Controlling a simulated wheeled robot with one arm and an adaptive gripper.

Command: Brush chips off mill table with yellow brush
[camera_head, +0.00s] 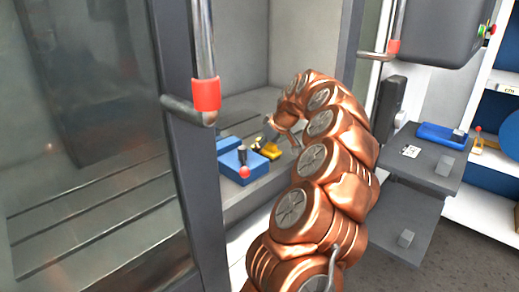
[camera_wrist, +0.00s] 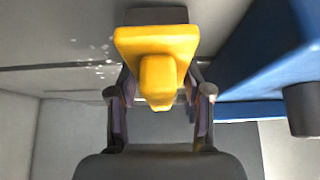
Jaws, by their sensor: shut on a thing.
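My gripper (camera_wrist: 160,98) is shut on the yellow brush (camera_wrist: 157,62), whose handle sits between the two fingers in the wrist view. The brush's dark bristle end (camera_wrist: 155,17) points to the top of that view. Small pale chips (camera_wrist: 92,48) lie on the grey mill table (camera_wrist: 60,78) just left of the brush. In the head view the brush (camera_head: 270,151) is at the end of my copper arm, low over the table (camera_head: 236,205) and right beside a blue vise. I cannot tell whether the bristles touch the table.
The blue vise (camera_head: 243,168) with a red-knobbed handle (camera_head: 244,171) stands close to the brush; its blue side (camera_wrist: 270,55) fills the wrist view's right. A door frame with a red-banded handle (camera_head: 206,95) stands at left. A side shelf (camera_head: 425,160) holds a blue tray (camera_head: 440,134).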

